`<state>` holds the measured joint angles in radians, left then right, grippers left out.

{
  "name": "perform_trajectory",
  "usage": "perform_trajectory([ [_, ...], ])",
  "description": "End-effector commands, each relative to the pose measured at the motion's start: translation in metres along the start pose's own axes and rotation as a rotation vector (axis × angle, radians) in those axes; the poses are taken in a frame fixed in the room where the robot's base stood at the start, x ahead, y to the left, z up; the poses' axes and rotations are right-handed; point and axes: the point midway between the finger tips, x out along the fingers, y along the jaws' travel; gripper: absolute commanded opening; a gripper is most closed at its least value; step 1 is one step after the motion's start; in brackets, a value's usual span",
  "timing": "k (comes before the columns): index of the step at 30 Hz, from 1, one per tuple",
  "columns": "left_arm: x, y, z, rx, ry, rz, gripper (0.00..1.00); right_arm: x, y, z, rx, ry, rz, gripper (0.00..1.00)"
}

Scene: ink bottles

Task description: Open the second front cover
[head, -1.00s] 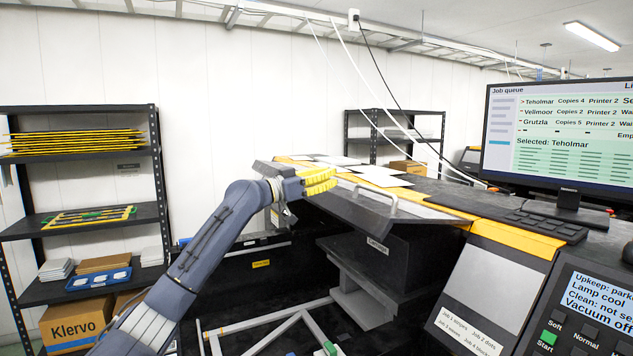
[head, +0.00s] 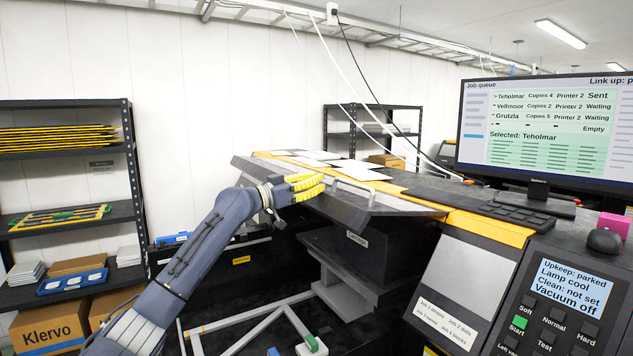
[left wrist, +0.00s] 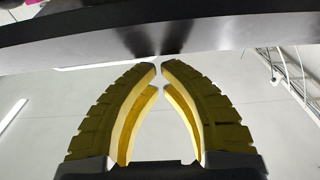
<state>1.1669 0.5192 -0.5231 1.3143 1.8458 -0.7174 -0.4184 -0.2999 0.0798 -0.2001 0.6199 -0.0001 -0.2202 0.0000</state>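The dark front cover panel (head: 385,205), with a pale bar handle (head: 354,186), slopes along the front of the printer in the head view. Which cover is the second is not marked. My left gripper (head: 323,187) is at the panel's front edge, left of the handle. In the left wrist view, my yellow fingers (left wrist: 161,68) have their tips almost together, with nothing visible between them. The underside of a dark slab (left wrist: 90,40) crosses just beyond the tips; I cannot tell whether they touch it. My right gripper is out of view.
The control panel (head: 555,305) and yellow-edged printer top (head: 487,226) lie to the right. The monitor (head: 545,128) stands behind the keyboard (head: 515,216). A pale frame (head: 240,322) is below my arm. Shelves (head: 72,153) stand at the left.

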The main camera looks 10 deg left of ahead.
Motion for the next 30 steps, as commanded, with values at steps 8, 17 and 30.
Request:
perform_trajectory([
  [8, -0.008, 0.000, 0.021, -0.004, -0.003, 0.000, 0.00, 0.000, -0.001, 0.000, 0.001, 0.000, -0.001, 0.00],
  [17, -0.017, -0.001, 0.046, -0.001, -0.001, -0.001, 0.00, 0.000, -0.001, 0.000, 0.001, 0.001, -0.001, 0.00],
  [30, -0.017, -0.001, 0.042, 0.001, 0.000, -0.001, 0.00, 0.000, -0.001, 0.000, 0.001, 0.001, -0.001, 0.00],
])
